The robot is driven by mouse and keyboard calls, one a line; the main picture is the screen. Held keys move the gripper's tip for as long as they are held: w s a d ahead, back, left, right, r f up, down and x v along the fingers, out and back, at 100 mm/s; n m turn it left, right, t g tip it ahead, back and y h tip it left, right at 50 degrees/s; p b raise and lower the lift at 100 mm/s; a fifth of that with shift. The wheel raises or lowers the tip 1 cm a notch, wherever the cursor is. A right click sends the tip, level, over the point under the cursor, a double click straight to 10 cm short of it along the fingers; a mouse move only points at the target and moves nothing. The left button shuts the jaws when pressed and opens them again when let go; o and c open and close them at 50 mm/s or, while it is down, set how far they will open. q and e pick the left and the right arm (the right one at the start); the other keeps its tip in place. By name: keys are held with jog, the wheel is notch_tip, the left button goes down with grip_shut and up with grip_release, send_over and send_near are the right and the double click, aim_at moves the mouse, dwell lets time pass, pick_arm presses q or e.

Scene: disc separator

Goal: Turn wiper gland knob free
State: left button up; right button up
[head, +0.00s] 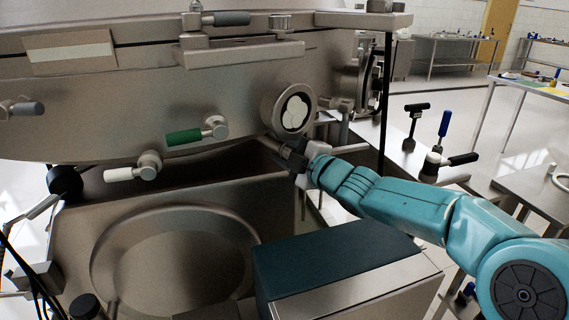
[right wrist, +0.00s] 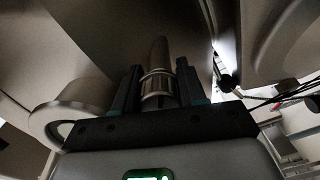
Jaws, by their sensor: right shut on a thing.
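My right gripper (head: 287,152) is at the lower edge of the big steel drum, just below the round sight glass (head: 292,110). In the right wrist view its two dark fingers (right wrist: 158,88) stand on both sides of a metal cylinder with a ribbed collar, which looks like the wiper gland knob (right wrist: 157,62). The gripper is shut on it. In the head view the fingers mostly hide the knob; a short metal piece (head: 268,145) shows just left of them. Whether its thread is loose cannot be told. My left gripper is not in view.
A green-handled lever (head: 184,137) and a white-handled lever (head: 118,174) stick out from the drum at left. Below are a steel basin (head: 240,235) and a dark-topped box (head: 330,255). Black-handled and blue-handled tools (head: 445,123) stand at right.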

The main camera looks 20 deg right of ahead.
jog(key=n+b, duration=0.3)
jog(key=n, duration=0.2)
jog(key=shift+f+n+b, duration=0.15)
jog(key=shift+n+b, duration=0.15)
jog(key=n+b, duration=0.2)
jog(key=n, duration=0.4)
jog(key=shift+b, duration=0.4)
jog(key=n+b, duration=0.2)
jog(key=n, duration=0.4)
jog(key=shift+n, duration=0.3)
jog(key=n+b, duration=0.1)
jog(key=n, duration=0.2)
jog(key=shift+n, duration=0.3)
jog(key=shift+n+b, duration=0.55)
jog(key=shift+n, duration=0.95)
jog(key=o, duration=1.1)
jog(key=shift+c, duration=0.2)
